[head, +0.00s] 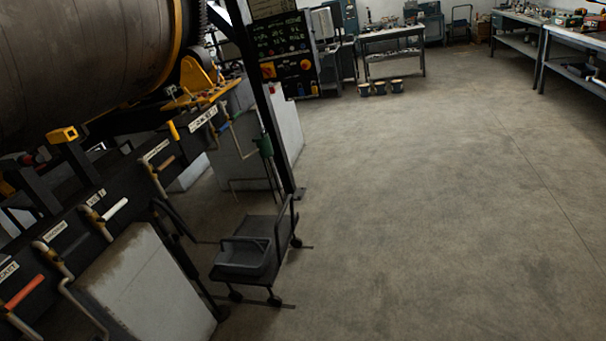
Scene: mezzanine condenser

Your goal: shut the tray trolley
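A small dark grey tray trolley (262,228) stands on the concrete floor at lower centre-left in the head view. It has a flat top, an upright frame at its right side and dark wheels. A grey tray with a raised handle (243,257) sits at its near left part. Whether the tray is pulled out or pushed in is too small to tell. My gripper does not show in this view.
A large brown cylinder (85,50) and a black rail with labelled levers (112,190) fill the left. A control panel (285,60) hangs on a black post. Workbenches (392,45) stand at the back. Open floor (430,210) lies right of the trolley.

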